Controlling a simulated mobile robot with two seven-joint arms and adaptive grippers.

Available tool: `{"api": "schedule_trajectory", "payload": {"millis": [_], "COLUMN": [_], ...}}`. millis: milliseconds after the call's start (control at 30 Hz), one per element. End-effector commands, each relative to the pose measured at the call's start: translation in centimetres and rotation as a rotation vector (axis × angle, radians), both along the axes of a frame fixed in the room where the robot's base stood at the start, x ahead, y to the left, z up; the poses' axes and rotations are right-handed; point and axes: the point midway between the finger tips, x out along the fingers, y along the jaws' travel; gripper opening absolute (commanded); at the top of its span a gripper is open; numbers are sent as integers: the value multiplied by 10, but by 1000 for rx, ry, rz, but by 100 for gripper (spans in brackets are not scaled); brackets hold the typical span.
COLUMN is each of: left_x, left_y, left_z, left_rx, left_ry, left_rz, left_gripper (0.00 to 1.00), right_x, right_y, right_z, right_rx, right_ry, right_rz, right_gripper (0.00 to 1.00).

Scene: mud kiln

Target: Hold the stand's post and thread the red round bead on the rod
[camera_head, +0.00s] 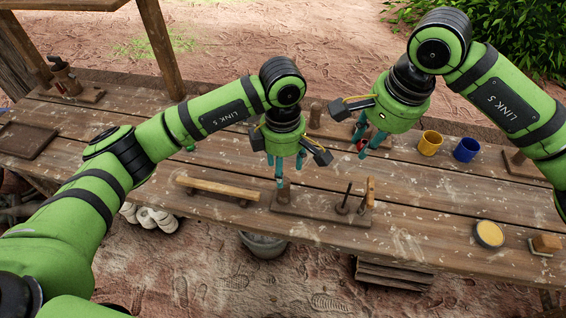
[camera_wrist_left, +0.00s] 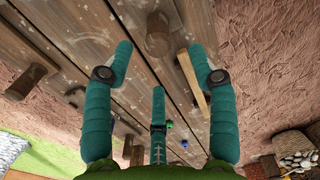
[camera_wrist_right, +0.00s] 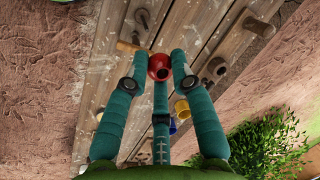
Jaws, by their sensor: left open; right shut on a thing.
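The stand's flat brown base (camera_head: 300,207) lies near the table's front edge. My right gripper (camera_head: 364,138) is shut on the red bead (camera_wrist_right: 159,68), above the table behind the stand. The bead is partly hidden by fingers in the head view.
A pale wooden rail (camera_head: 220,189) lies left of the stand. A yellow cup (camera_head: 430,143) and a blue cup (camera_head: 466,150) stand to the right. A yellow-filled dish (camera_head: 489,234) is at the front right. A wooden cylinder (camera_head: 316,113) stands behind the grippers.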

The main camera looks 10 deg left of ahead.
Motion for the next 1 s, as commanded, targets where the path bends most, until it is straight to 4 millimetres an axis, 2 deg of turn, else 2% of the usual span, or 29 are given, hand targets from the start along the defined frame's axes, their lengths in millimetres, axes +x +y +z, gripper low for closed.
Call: {"api": "schedule_trajectory", "payload": {"millis": [167, 500, 633, 800, 1000], "left_x": [2, 1, 2, 2, 2], "left_y": [3, 2, 2, 2, 2], "left_z": [-15, -79, -98, -114, -119], "left_rx": [14, 12, 11, 10, 10], "left_ry": [-10, -7, -8, -10, -11], "left_rz": [-7, -7, -6, -8, -9], "left_gripper": [58, 58, 58, 58, 58], "right_x": [0, 0, 0, 0, 0], "right_y": [0, 0, 0, 0, 0], "right_z": [0, 0, 0, 0, 0], "right_rx": [0, 0, 0, 0, 0], "right_ry": [0, 0, 0, 0, 0], "right_rz": [0, 0, 0, 0, 0], "right_gripper": [8, 8, 8, 8, 8]}}
